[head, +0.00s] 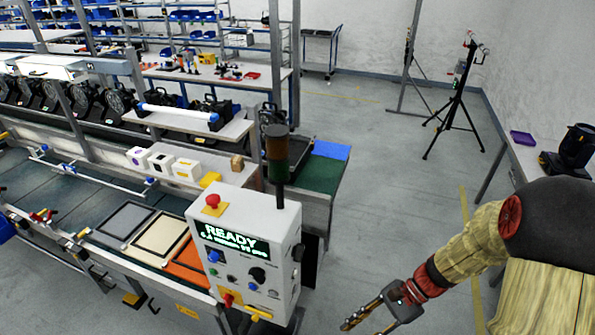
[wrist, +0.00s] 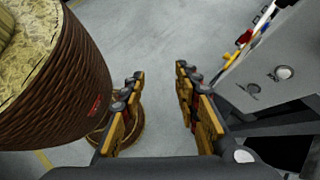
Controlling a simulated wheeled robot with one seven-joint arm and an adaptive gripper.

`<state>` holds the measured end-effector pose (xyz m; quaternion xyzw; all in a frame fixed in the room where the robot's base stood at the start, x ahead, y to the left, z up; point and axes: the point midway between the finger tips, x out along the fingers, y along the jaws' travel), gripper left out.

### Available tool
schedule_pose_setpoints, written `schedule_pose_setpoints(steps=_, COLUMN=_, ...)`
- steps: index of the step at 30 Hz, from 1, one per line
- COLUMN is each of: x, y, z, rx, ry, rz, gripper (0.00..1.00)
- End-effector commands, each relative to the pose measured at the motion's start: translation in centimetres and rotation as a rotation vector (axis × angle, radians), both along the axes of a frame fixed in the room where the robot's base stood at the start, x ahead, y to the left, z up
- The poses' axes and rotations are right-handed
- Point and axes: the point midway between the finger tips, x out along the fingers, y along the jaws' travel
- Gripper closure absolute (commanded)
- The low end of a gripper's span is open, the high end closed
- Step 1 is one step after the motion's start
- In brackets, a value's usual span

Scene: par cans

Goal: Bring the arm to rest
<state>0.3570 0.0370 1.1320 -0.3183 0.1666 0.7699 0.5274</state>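My gripper (head: 368,312) hangs low at the bottom right of the head view, on the end of my bent arm, over the grey floor. It is right of the control box and apart from it. In the wrist view my gripper (wrist: 158,90) shows its two fingers well apart, with only bare floor between them. It is open and holds nothing. The white control box (head: 245,255) shows a lit READY screen. Part of the box (wrist: 270,80) is also at the right of the wrist view.
The conveyor (head: 75,205) runs left of the box with flat framed panels on it. A side table (head: 535,160) with a black lamp (head: 577,148) stands at the right. A black tripod (head: 458,105) stands at the back. The floor (head: 385,185) between is clear.

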Motion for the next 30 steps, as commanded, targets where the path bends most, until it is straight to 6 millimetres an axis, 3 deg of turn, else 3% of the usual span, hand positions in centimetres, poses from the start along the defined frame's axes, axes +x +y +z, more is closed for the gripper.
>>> schedule_pose_setpoints(steps=6, x=-2.4, y=-3.2, z=0.8, rx=-0.239, ry=-0.307, rz=0.372, gripper=0.68)
schedule_pose_setpoints(steps=16, x=-3.8, y=-6.4, z=3.8, rx=-0.568, ry=-0.685, rz=0.780, gripper=0.68)
schedule_pose_setpoints(steps=22, x=-4.9, y=-6.4, z=5.9, rx=-0.736, ry=-0.882, rz=0.900, gripper=0.68)
schedule_pose_setpoints(steps=30, x=-6.0, y=-4.3, z=8.3, rx=-0.832, ry=-1.101, rz=0.923, gripper=0.68)
